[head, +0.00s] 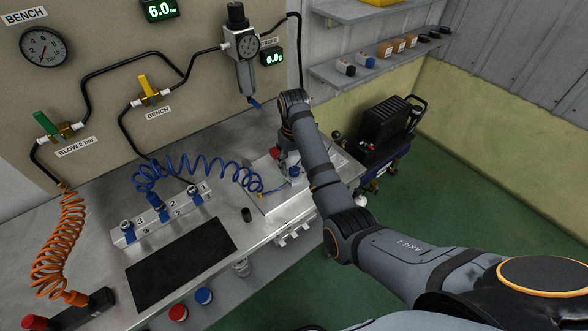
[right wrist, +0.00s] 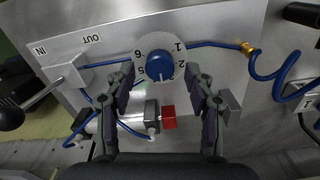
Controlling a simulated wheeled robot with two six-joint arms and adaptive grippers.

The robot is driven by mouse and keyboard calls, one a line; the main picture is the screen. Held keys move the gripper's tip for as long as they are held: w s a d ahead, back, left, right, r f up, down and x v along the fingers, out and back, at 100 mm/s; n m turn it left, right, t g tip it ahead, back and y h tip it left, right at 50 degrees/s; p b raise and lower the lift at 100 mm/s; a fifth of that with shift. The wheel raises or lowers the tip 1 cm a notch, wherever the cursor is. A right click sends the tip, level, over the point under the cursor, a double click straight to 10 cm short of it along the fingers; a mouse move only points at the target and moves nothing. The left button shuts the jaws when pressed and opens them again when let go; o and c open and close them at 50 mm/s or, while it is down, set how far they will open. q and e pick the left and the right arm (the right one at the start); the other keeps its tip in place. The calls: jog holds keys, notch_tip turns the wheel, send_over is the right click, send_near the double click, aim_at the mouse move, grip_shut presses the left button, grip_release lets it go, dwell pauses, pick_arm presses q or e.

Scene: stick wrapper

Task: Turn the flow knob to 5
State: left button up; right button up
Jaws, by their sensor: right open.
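The blue flow knob (right wrist: 158,65) sits on a round pale dial plate (right wrist: 181,62) with numbers around it. A small white mark shows on the knob's lower side in the right wrist view. The numbers are small, and I cannot tell the setting for sure. My right gripper (right wrist: 164,91) is open, with one finger on each side just below the knob in that view. I see no clear contact between the fingers and the knob. In the head view my right arm reaches down to the metal panel (head: 268,201) and hides much of it. My left gripper is not in view.
A cylinder with a red end block (right wrist: 169,116) lies near the fingers. A lever with a black ball (right wrist: 10,118) stands at the left by the IN label. Blue tubing (right wrist: 215,44) runs beside the dial. A black mat (head: 180,265) lies on the bench.

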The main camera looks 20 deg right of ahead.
jog(key=shift+f, duration=0.55)
jog(key=shift+c, duration=0.4)
grip_shut()
jog(key=shift+r+m+p, duration=0.25)
jog(key=shift+m+p, duration=0.15)
jog(key=shift+p, duration=0.45)
jog(key=m+p, duration=0.6)
jog(key=shift+r+p, duration=0.1)
jog(key=shift+p, duration=0.3)
jog(key=m+p, duration=0.2)
jog(key=m, duration=0.1)
jog(key=shift+f+m+p, duration=0.15)
jog(key=shift+m+p, duration=0.4)
jog(key=shift+m, duration=0.5)
jog(key=shift+f+m+p, duration=0.1)
jog(key=shift+m+p, duration=0.4)
jog(key=shift+m, duration=0.55)
